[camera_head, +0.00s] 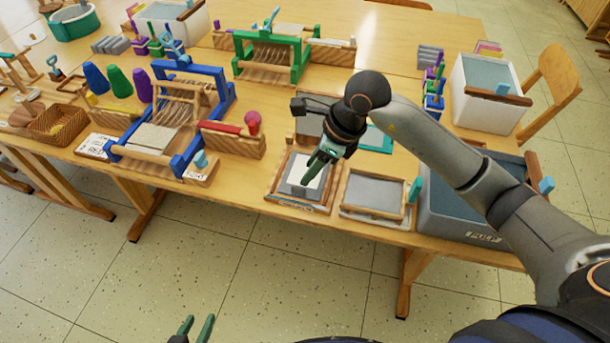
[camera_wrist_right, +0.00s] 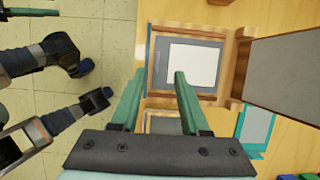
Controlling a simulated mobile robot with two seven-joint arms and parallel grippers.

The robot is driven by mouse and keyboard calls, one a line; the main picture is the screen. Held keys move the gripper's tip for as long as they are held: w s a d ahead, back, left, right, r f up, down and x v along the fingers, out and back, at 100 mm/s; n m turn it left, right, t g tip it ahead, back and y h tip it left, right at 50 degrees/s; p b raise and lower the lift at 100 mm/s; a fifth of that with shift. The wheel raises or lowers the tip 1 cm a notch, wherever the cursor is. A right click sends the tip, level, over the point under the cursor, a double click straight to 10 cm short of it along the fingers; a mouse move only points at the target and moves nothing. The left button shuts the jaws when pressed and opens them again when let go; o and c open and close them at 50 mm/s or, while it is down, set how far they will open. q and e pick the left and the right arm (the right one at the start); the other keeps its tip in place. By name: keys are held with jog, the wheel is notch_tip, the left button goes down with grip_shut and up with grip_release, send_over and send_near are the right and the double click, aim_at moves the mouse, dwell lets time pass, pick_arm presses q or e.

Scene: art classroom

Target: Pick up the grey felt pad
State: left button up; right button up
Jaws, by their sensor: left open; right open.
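A grey pad (camera_head: 286,188) lies in a wooden tray near the table's front edge with a white sheet on it; it also shows in the right wrist view (camera_wrist_right: 163,70). A second flat grey piece (camera_head: 375,192) lies in the frame to its right. I cannot tell for sure which is felt. My right gripper (camera_head: 315,172) is open above the first tray and hides part of it. In the right wrist view its fingers (camera_wrist_right: 160,84) are apart with nothing between them. My left gripper (camera_head: 193,332) is open and empty, low in front of the table.
A blue-grey tub marked PULP (camera_head: 470,237) stands at the right. A blue loom (camera_head: 180,165) and a wooden block rack (camera_head: 235,142) stand left of the tray. A teal piece (camera_head: 376,139) and a raised grey board (camera_wrist_right: 290,70) lie behind. The floor in front is clear.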

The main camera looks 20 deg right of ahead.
aim_at(299, 186)
jog(key=shift+s+x, duration=0.2)
jog(key=shift+x, duration=2.85)
grip_shut()
